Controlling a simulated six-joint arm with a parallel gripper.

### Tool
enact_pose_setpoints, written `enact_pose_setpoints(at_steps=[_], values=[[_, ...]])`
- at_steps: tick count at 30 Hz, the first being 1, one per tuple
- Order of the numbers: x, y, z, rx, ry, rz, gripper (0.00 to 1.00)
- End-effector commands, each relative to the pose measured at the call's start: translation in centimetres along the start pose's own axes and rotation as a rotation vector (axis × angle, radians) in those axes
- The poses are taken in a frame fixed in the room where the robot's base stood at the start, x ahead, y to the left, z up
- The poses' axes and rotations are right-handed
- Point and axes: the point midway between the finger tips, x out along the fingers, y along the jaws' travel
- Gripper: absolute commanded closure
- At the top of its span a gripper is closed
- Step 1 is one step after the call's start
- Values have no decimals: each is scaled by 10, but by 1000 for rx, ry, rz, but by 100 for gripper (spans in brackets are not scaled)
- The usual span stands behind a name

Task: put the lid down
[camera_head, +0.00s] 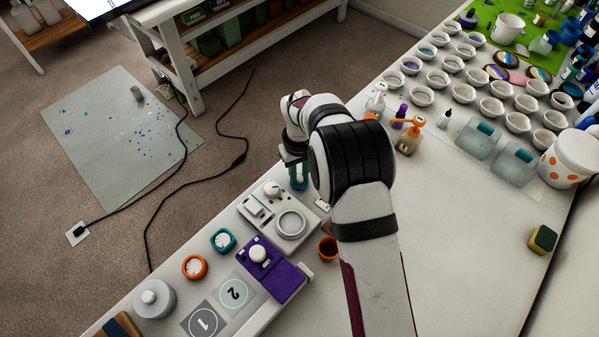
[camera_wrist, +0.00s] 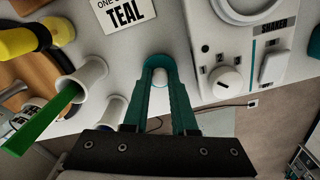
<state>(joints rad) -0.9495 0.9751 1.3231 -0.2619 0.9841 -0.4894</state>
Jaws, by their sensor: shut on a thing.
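My gripper (camera_head: 298,180) is at the far table edge in the head view, beyond the white machine, with its teal fingers pointing down. In the wrist view the two teal fingers of my gripper (camera_wrist: 160,88) close around a small pale knob. A rounded teal edge, seemingly of the lid (camera_wrist: 157,59), shows just past the fingertips. The fingers hide most of the lid. The wrist view shows white surface around the fingertips, and I cannot tell whether the lid touches it. My arm hides part of this area in the head view.
A white shaker machine (camera_head: 287,222) stands close by; its dial shows in the wrist view (camera_wrist: 226,82). A TEAL card (camera_wrist: 124,13) and white cups (camera_wrist: 84,78) are near. A purple device (camera_head: 268,268) and orange cup (camera_head: 328,248) stand nearer.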

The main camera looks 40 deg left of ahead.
Motion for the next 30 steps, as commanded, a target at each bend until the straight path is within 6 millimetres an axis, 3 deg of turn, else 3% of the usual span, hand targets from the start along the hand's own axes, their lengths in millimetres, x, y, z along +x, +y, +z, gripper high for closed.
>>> enact_pose_setpoints(at_steps=[2,3,7,17,27,30], values=[[2,0,0,0,0,0,100],[2,0,0,0,0,0,68],[2,0,0,0,0,0,45],[-4,0,0,0,1,0,45],[-93,0,-1,0,4,2,45],[-110,0,0,-1,2,1,45]])
